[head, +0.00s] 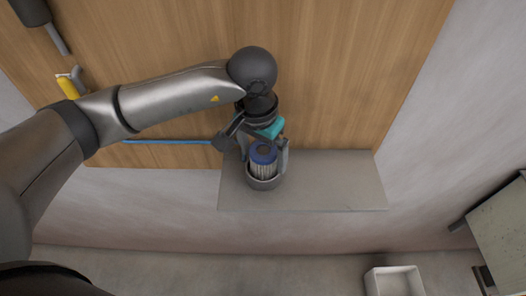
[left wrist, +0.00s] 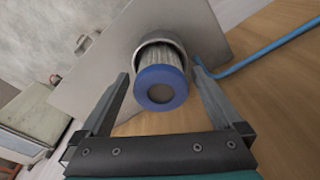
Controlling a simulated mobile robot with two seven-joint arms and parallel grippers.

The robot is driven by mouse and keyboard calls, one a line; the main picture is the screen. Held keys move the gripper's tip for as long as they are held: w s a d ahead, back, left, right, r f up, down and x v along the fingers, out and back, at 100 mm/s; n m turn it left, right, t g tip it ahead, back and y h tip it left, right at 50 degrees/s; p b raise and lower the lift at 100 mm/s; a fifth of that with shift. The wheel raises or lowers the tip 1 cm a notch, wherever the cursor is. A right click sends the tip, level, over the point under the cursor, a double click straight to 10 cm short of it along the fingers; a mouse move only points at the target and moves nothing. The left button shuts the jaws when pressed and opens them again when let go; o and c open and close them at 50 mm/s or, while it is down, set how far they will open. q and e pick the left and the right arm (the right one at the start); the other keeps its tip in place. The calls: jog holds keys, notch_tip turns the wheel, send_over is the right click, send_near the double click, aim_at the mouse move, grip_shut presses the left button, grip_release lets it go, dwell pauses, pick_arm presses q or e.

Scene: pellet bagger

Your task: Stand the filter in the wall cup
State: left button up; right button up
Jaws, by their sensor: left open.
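The filter (head: 264,160) is a pleated cylinder with a blue ring on top. It stands upright in the grey wall cup (head: 265,183), which sits at the left part of a grey plate against the wooden panel. In the left wrist view the filter's blue end (left wrist: 161,88) faces me, and the cup's rim (left wrist: 160,42) circles its far part. My left gripper (head: 264,150) is open, with one finger on each side of the filter. In the left wrist view gaps show between the fingers (left wrist: 160,84) and the filter. My right gripper is not in view.
The grey plate (head: 335,185) is bare to the right of the cup. A blue rod or hose (head: 165,142) runs along the panel at left. A yellow-handled tool (head: 68,87) hangs on the panel. A white bin (head: 394,282) stands low at the right.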

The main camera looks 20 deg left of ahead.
pick_arm(q)
notch_tip(320, 180, up, 12)
jog(key=s+b, duration=0.1)
jog(key=shift+a+f, duration=0.2)
jog(key=shift+f, duration=0.05)
